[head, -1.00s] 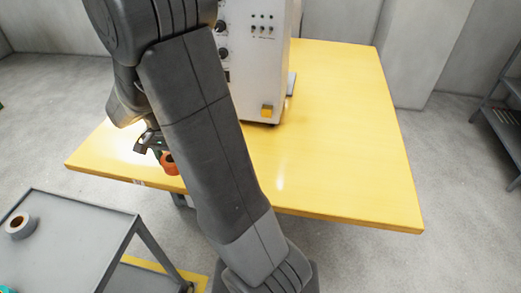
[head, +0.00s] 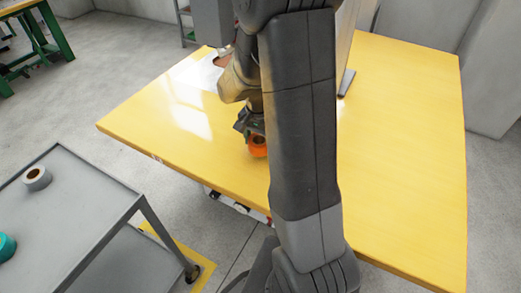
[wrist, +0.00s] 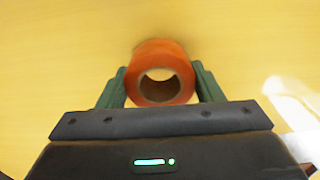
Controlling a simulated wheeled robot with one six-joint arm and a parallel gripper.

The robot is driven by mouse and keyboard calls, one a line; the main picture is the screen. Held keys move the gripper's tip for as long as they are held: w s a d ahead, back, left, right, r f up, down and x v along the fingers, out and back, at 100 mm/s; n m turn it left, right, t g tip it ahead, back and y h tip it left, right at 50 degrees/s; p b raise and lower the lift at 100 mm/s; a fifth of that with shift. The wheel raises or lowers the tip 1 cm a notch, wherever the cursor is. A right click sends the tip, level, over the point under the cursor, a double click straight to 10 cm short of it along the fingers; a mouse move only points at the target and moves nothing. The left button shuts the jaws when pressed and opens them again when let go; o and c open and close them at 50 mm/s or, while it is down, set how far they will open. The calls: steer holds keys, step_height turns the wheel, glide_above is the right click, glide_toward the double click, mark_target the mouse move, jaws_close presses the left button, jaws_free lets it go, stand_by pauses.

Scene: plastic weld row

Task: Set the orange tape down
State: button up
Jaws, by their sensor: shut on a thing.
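The orange tape (wrist: 160,58) is a roll held between the two green fingers of my gripper (wrist: 161,86) in the wrist view. The fingers press on its left and right sides, and its round hole faces the camera. In the head view the orange tape (head: 257,147) shows beside my arm, with my gripper (head: 250,130) at it, over the left part of the yellow table (head: 400,150). I cannot tell whether the tape touches the table top. Part of the tape and gripper is hidden by my arm in the head view.
A grey cart (head: 85,215) stands at the lower left, with a grey tape roll (head: 37,178) and a teal roll (head: 6,246) on it. A machine stands at the back of the table, mostly behind my arm. The table's left and right parts are largely clear.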

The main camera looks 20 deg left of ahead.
mark_target(259, 150)
steer(key=shift+f, duration=1.8)
steer(key=shift+f, duration=0.1)
steer(key=shift+f+b, duration=0.15)
steer(key=shift+b, duration=0.2)
steer(key=o, duration=1)
steer(key=shift+o, duration=0.2)
step_height(259, 150, up, 12)
steer(key=p, duration=0.1)
steer(key=shift+r+p, duration=0.25)
steer(key=shift+p, duration=0.1)
